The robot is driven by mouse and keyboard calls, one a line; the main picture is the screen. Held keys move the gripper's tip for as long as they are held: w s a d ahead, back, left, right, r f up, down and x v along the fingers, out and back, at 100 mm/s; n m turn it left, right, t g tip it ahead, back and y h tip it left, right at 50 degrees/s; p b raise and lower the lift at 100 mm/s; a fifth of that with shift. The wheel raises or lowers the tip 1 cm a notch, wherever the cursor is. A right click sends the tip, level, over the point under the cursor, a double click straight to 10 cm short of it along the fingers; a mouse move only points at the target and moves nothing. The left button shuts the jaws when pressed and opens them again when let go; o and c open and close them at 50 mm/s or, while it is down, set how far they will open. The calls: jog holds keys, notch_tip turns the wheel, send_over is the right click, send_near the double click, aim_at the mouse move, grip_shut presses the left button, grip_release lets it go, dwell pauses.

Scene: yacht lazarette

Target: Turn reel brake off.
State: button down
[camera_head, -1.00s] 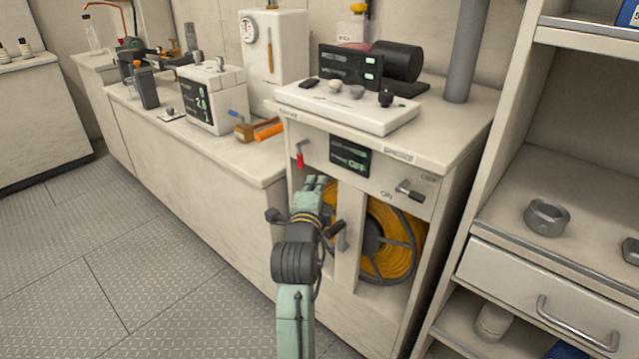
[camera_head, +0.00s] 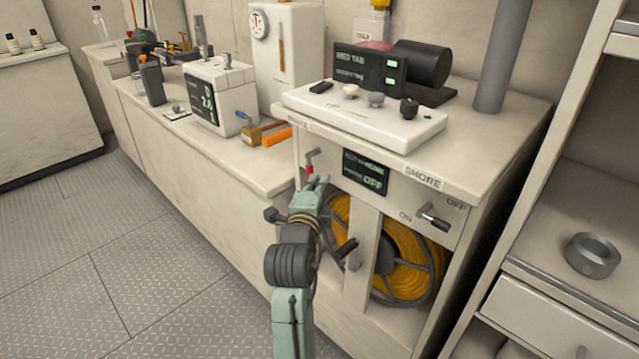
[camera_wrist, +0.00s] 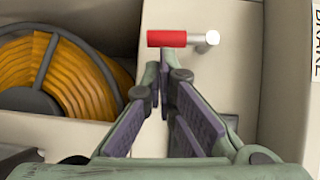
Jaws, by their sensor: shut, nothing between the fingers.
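The reel brake lever has a red grip (camera_head: 310,171) and hangs from a metal pivot on the left of the reel cabinet front. In the wrist view the red grip (camera_wrist: 166,38) points left from its silver pivot (camera_wrist: 210,39), beside the partly cut-off BRAKE label (camera_wrist: 316,40). My gripper (camera_head: 316,184) is just below the lever in the head view. In the wrist view its fingertips (camera_wrist: 163,72) meet with nothing between them, close to the red grip; whether they touch it I cannot tell. A dark display (camera_head: 365,173) right of the lever reads OFF.
The yellow hose or cable reel (camera_head: 408,262) sits in the cabinet opening behind a post. A SHORE switch lever (camera_head: 433,217) marked ON and OFF is to the right. Open floor (camera_head: 150,270) lies to the left.

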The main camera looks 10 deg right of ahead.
jog(key=b, duration=0.2)
jog(key=w+m+b, duration=0.1)
jog(key=shift+a+f+t+b, duration=0.3)
jog(key=shift+f+b, duration=0.05)
jog(key=shift+r, duration=0.15)
